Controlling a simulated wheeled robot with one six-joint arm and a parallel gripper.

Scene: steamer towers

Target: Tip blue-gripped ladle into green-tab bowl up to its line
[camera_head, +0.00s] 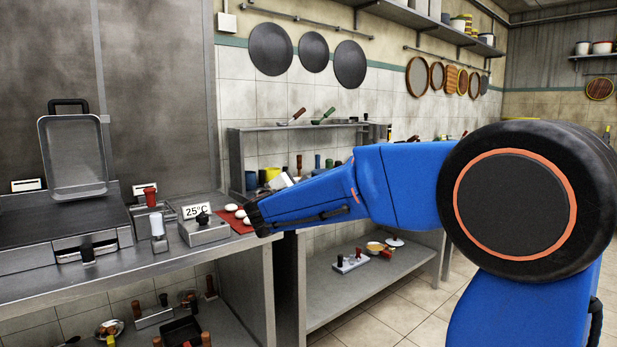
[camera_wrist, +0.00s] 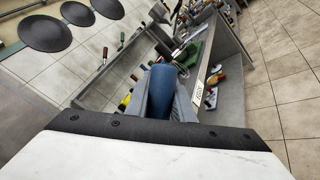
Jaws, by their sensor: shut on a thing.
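My gripper (camera_wrist: 165,98) is shut on a thick blue handle (camera_wrist: 160,84) in the wrist view; it looks like the grip of the blue-gripped ladle. The ladle's cup is hidden, so I cannot tell its tilt or contents. In the head view my gripper (camera_head: 257,217) is at the right end of the front counter, beside a red mat (camera_head: 233,222) with white round items. A green flat thing (camera_wrist: 189,54) lies beyond the handle in the wrist view. I cannot make out a green-tab bowl or its line in either view.
A box with a 25°C sign (camera_head: 203,230) stands on the counter (camera_head: 160,266) left of my gripper. The tiled floor at right is clear.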

